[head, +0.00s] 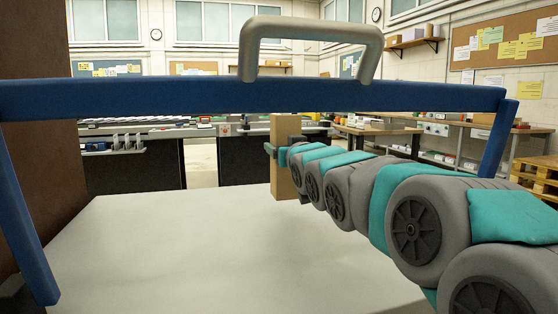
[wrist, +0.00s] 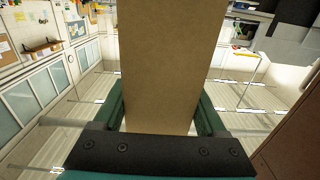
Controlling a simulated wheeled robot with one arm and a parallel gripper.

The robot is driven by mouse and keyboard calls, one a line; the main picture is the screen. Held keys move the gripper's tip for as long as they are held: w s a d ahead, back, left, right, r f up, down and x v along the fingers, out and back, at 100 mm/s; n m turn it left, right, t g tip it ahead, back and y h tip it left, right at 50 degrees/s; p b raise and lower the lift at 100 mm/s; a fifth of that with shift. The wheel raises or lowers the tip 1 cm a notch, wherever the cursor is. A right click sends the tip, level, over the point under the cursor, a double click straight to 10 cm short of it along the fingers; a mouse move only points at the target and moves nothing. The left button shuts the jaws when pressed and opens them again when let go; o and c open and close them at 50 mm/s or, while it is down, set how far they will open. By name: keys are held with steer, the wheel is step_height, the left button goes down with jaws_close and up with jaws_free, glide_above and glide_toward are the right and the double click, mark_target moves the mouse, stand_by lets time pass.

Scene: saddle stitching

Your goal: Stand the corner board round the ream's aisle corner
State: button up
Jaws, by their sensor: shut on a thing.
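The corner board (head: 284,180) is a tall tan strip, upright in the head view near the far edge of a broad pale flat top (head: 190,250), which looks like the ream. My gripper (head: 277,150) is shut on the board around its middle, with the arm reaching in from the right. In the wrist view the board (wrist: 172,60) runs up between the green fingers of my gripper (wrist: 160,112). The board's lower end shows against the pale top; I cannot tell whether it touches. The ream's sides and corner are hidden.
A blue frame (head: 200,97) with a grey handle (head: 310,30) crosses the near head view. A brown upright panel (head: 35,165) stands at the left. Behind are a long machine (head: 130,160), workbenches (head: 400,128) and wooden pallets (head: 535,175) at the right.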

steer(key=shift+w+a+f, duration=0.1)
steer(key=shift+a+f, duration=0.05)
steer(key=shift+f, duration=0.45)
steer(key=shift+w+a+f, duration=0.15)
steer(key=shift+f, duration=0.5)
steer(key=shift+w+a+f, duration=0.1)
steer(key=shift+a+f, duration=0.05)
steer(key=shift+f, duration=0.55)
steer(key=o, duration=0.9)
steer(key=shift+f, duration=0.1)
steer(key=o, duration=0.4)
